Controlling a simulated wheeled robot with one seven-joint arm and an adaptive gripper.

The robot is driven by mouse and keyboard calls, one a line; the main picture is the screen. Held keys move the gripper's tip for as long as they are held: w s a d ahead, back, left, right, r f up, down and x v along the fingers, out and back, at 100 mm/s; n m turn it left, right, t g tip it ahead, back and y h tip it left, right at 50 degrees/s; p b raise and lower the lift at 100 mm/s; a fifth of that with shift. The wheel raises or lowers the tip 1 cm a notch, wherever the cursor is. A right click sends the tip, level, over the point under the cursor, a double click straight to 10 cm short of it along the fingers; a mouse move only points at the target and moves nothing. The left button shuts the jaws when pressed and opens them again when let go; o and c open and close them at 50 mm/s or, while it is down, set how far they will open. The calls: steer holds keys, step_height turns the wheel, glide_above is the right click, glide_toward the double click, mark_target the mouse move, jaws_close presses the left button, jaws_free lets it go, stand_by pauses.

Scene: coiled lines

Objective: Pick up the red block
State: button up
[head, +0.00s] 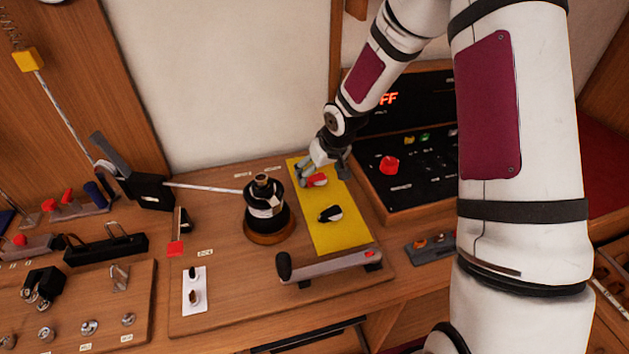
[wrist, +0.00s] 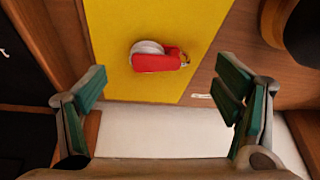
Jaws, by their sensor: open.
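The red block (head: 318,180) lies on the far part of the yellow panel (head: 340,233). The wrist view shows the same red block (wrist: 157,62), with a pale round part along its upper left side and a small metal bit at its right end. My gripper (head: 325,172) is at the far end of the yellow panel, close to the block and partly around it in the head view. In the wrist view my gripper (wrist: 165,88) has its two green-padded fingers spread wide. The block is beyond the fingertips, between their lines, with nothing held.
A black cylinder on a round wooden base (head: 268,235) stands left of the panel. A black knob (head: 330,214) sits nearer on the panel. A lever with a black handle (head: 325,266) crosses its near end. A black control console with a red button (head: 389,165) stands right.

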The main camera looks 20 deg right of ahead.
mark_target(316, 179)
steer(key=shift+x, duration=1.9)
steer(key=c, duration=1.4)
